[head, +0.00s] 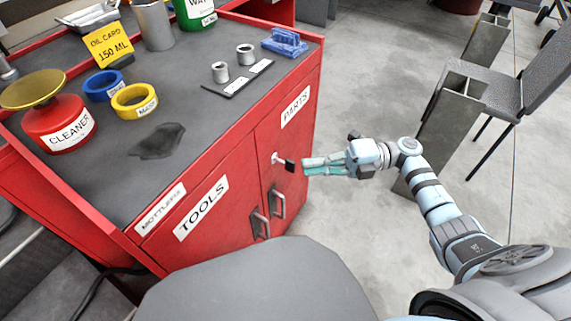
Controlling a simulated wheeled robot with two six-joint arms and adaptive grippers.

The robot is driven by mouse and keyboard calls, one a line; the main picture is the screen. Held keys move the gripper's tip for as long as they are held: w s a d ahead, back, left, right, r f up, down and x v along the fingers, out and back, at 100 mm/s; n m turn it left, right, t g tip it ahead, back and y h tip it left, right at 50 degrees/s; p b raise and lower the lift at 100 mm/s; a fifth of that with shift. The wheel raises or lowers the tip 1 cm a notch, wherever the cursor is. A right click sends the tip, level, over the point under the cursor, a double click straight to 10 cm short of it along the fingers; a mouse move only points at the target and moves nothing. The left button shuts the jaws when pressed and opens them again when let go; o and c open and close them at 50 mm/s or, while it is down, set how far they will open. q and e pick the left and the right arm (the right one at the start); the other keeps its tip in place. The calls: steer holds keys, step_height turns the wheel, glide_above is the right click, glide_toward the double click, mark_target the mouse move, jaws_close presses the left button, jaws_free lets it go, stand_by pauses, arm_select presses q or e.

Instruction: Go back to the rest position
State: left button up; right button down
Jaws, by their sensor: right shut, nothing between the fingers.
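My right gripper (305,167) is in the head view, right of the red cabinet's front. Its teal fingers are shut and empty. The fingertips point left at a small key-like piece with a black head (290,166) that sticks out of the door marked PARTS; I cannot tell whether they touch it. My right arm reaches in from the lower right. My left gripper and left arm are not in view.
The red cabinet (225,215) carries a CLEANER tin (62,135), blue and yellow rings, a dark spill (160,141), two small metal cylinders on a plate and a blue cloth (284,43). A chair (500,85) stands at right. Grey floor lies between.

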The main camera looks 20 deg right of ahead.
steer(key=shift+s+d+r, duration=0.1)
steer(key=shift+s+d, duration=0.1)
steer(key=shift+d, duration=0.2)
